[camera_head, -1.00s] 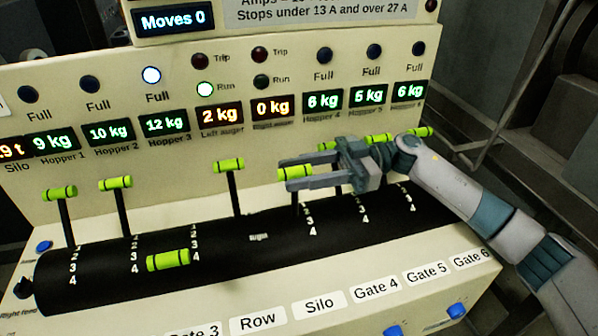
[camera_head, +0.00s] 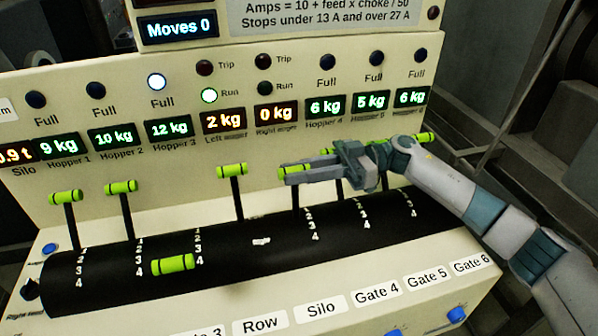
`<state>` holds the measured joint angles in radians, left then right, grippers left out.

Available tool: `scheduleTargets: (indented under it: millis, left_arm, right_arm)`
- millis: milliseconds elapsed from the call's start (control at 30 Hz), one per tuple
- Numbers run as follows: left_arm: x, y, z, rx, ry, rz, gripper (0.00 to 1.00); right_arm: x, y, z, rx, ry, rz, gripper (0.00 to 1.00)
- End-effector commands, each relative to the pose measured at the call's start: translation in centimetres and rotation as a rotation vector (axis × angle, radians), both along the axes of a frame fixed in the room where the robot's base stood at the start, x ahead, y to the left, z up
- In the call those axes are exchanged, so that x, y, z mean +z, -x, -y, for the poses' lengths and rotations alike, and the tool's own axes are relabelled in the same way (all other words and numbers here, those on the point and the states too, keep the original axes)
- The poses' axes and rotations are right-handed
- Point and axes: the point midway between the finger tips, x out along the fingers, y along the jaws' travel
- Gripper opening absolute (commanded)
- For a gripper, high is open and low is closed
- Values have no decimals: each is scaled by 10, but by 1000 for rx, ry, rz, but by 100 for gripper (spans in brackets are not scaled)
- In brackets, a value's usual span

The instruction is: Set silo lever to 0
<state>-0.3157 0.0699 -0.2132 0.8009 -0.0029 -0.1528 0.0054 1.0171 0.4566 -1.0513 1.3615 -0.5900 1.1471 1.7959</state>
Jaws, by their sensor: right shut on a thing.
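The silo lever (camera_head: 292,172) is the one with a lime-green, black-banded handle above the "Silo" label (camera_head: 320,308). It stands raised toward the back of the black drum, its handle about level with the row lever's. My right gripper (camera_head: 294,174) comes in from the right and is shut on this handle, a finger on either side. The scale marks 2, 3 and 4 show below the lever; the mark it points at cannot be read. My left gripper is not in view.
The row lever (camera_head: 232,171) stands close on the left. Gate 4 to 6 levers (camera_head: 425,137) are partly hidden behind my right gripper and arm. The gate 3 lever (camera_head: 173,265) is pulled low. The "Moves 0" display (camera_head: 178,27) is above.

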Motion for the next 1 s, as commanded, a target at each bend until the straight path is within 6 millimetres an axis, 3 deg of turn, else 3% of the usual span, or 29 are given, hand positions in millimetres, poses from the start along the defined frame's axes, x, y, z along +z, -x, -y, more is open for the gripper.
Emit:
scheduleTargets:
  millis: [33,100,567,767,1000]
  left_arm:
    - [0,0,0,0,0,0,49]
    - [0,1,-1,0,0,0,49]
    - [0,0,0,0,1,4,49]
    - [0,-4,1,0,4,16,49]
    - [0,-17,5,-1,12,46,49]
  right_arm:
    - [0,0,0,-1,0,1,26]
    - [0,0,0,-1,0,2,38]
    - [0,-3,6,-3,0,1,38]
    - [-1,-9,26,-4,1,2,38]
    - [-2,-23,69,-5,2,3,38]
